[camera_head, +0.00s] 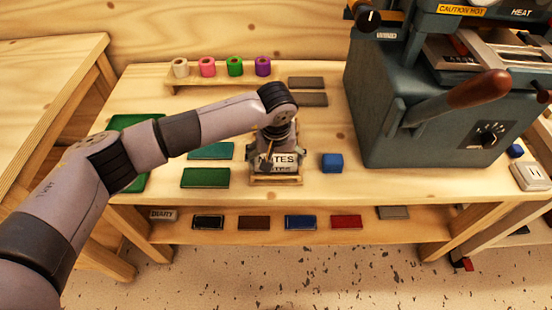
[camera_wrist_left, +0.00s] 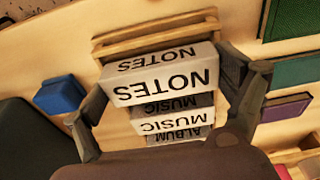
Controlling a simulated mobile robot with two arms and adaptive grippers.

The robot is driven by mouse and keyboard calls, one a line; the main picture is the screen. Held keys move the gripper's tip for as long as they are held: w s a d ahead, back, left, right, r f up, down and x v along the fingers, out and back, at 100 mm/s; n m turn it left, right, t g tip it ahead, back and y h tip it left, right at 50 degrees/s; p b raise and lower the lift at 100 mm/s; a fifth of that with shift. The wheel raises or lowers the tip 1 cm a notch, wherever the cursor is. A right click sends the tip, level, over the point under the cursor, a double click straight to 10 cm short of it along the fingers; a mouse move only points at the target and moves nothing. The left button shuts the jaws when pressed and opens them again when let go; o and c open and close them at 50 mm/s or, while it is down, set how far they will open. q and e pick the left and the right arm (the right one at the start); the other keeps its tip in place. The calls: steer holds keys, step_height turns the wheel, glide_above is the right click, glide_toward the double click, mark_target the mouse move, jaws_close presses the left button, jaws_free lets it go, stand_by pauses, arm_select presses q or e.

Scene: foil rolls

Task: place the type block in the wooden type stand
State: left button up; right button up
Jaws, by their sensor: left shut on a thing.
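My left gripper (camera_head: 277,153) is shut on a white type block marked NOTES (camera_head: 284,160), with one finger at each end. In the left wrist view the NOTES block (camera_wrist_left: 165,88) spans the fingers, and lettering shows on two of its faces. The wooden type stand (camera_head: 276,181) is on the table directly under the gripper; its rail (camera_wrist_left: 150,40) shows beside the NOTES block in the wrist view. Blocks marked MUSIC (camera_wrist_left: 175,123) and ALBUM (camera_wrist_left: 178,137) are in a row behind NOTES. Whether NOTES touches the stand's base is hidden. My right gripper is out of view.
A blue block (camera_head: 332,163) lies right of the stand, and green pads (camera_head: 205,178) lie left. A large grey press (camera_head: 400,130) blocks the right side. Foil rolls (camera_head: 235,66) stand on a rack at the back. A lower shelf holds a DIARY block (camera_head: 163,214) and coloured pieces.

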mark_target(276, 165)
arm_select(q)
steer(key=shift+f+b, duration=0.45)
steer(key=shift+b, duration=0.1)
steer(key=o, duration=1)
steer(key=shift+o, duration=0.9)
steer(key=shift+r, duration=0.1)
steer(key=shift+r+p, duration=0.45)
steer(key=shift+p, duration=0.15)
step_height(276, 165, up, 12)
steer(key=s+b, duration=0.1)
steer(key=shift+s+f+b, duration=0.15)
steer(key=shift+s+b, duration=0.25)
